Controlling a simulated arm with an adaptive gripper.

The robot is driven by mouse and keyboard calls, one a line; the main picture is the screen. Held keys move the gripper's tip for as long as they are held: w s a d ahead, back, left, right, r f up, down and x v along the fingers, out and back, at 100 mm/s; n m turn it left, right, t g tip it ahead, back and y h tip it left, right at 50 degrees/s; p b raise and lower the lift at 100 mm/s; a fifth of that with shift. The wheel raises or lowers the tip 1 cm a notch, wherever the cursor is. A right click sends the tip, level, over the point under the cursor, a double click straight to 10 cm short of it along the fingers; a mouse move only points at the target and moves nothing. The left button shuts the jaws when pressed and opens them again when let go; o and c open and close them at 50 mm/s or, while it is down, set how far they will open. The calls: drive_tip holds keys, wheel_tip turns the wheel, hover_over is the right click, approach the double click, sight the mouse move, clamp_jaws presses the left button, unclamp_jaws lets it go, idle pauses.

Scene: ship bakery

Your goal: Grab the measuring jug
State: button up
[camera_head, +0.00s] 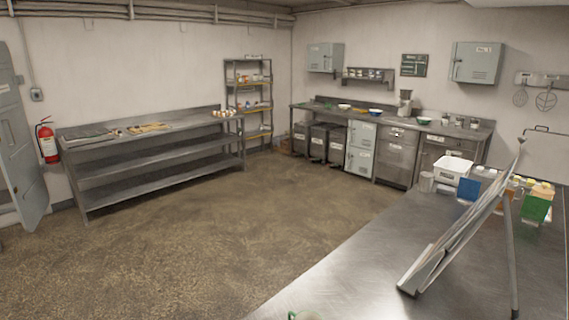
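I cannot pick out the measuring jug for certain. A small clear, cup-like vessel (426,181) stands at the far left end of the near steel table (370,262); it may be the jug, but it is too small to tell. At the bottom edge of the picture, a pale rounded thing with a green part (303,316) is mostly cut off, and I cannot tell what it is. My gripper is not in view.
A tilted grey stand (455,235) rises from the near table. Behind it are a white tub (453,168) and a green box (537,205). A long steel bench (150,150) stands at the left wall. The floor (210,235) between is clear.

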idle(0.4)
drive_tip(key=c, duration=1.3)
